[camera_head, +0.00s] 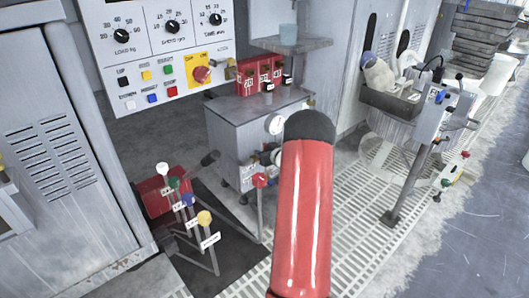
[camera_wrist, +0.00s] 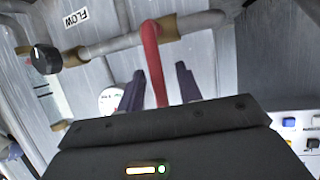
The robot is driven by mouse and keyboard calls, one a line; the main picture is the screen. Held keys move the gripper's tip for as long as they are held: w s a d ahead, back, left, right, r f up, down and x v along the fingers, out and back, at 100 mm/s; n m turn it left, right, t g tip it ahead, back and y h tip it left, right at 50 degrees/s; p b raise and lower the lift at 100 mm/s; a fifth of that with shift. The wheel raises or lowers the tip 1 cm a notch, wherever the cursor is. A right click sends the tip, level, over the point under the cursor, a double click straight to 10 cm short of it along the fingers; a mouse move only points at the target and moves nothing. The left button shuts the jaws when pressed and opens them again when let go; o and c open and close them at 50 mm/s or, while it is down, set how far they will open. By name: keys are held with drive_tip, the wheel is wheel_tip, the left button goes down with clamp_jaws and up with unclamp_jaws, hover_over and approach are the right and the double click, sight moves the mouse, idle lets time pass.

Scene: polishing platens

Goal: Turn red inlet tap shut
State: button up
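The red tap lever (camera_wrist: 152,60) shows in the wrist view. It runs down from a pipe with brass-coloured fittings (camera_wrist: 160,28) to between my fingers. My gripper (camera_wrist: 160,76) is open, with one dark finger on each side of the lever. A gap shows on the right of the lever; the left finger is close, and I cannot tell if it touches. The lever's lower end is hidden behind the gripper body. In the head view my red arm link hides the gripper, and I cannot make out the lever there.
A FLOW label (camera_wrist: 75,18), a black knob (camera_wrist: 46,59) and a white gauge (camera_wrist: 110,99) are near the pipes. In the head view stand a grey cabinet (camera_head: 235,125), a control panel (camera_head: 165,50), several coloured-knob levers (camera_head: 187,200) and a side stand (camera_head: 408,185).

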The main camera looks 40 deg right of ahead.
drive_tip(key=p+v, duration=0.1)
drive_tip(key=v, duration=0.7)
drive_tip(key=shift+w, duration=0.1)
idle(0.4)
drive_tip(key=s+a+r+g+h+p, duration=0.1)
drive_tip(key=s+a+r+g+p, duration=0.15)
drive_tip(key=a+r, duration=0.8)
drive_tip(key=s+a+r+g+h+p, duration=0.1)
drive_tip(key=s+a+r+p, duration=0.15)
drive_tip(key=a+r, duration=0.8)
drive_tip(key=s+a+r+n+g+y+p, duration=0.1)
drive_tip(key=s+a+r+g+y+p, duration=0.1)
drive_tip(key=s+a, duration=0.7)
drive_tip(key=s+a+r+g+y+p, duration=0.2)
drive_tip(key=s+a+r, duration=0.3)
drive_tip(key=s+a, duration=0.4)
drive_tip(key=s+p, duration=0.1)
drive_tip(key=s, duration=0.4)
drive_tip(key=shift+s+a+r+n, duration=0.2)
drive_tip(key=shift+s+n, duration=0.05)
drive_tip(key=shift+n, duration=0.15)
